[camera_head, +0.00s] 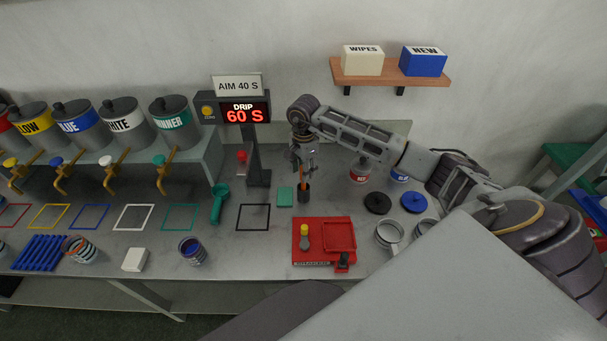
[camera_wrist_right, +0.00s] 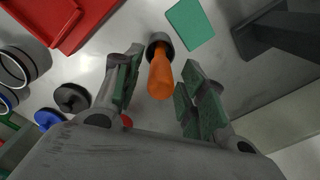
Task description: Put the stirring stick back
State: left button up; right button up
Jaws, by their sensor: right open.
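The stirring stick (camera_wrist_right: 161,78) has an orange handle and stands in a small black holder (camera_head: 303,194). The holder also shows in the right wrist view (camera_wrist_right: 157,42), with the stick's lower end inside it. My right gripper (camera_head: 303,160) is above the holder. In the right wrist view its green-padded fingers (camera_wrist_right: 161,68) are open, one on each side of the orange handle, with gaps between. In the head view the gripper partly hides the stick. My left gripper is not in view.
A teal pad (camera_head: 285,197) lies left of the holder, and the drip display post (camera_head: 257,165) stands behind. A red tray (camera_head: 323,241) is in front. Black (camera_head: 377,203) and blue (camera_head: 414,202) lids lie to the right. Dispensers line the left.

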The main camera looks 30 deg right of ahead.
jog(key=shift+r+b, duration=0.8)
jog(key=shift+r, duration=4)
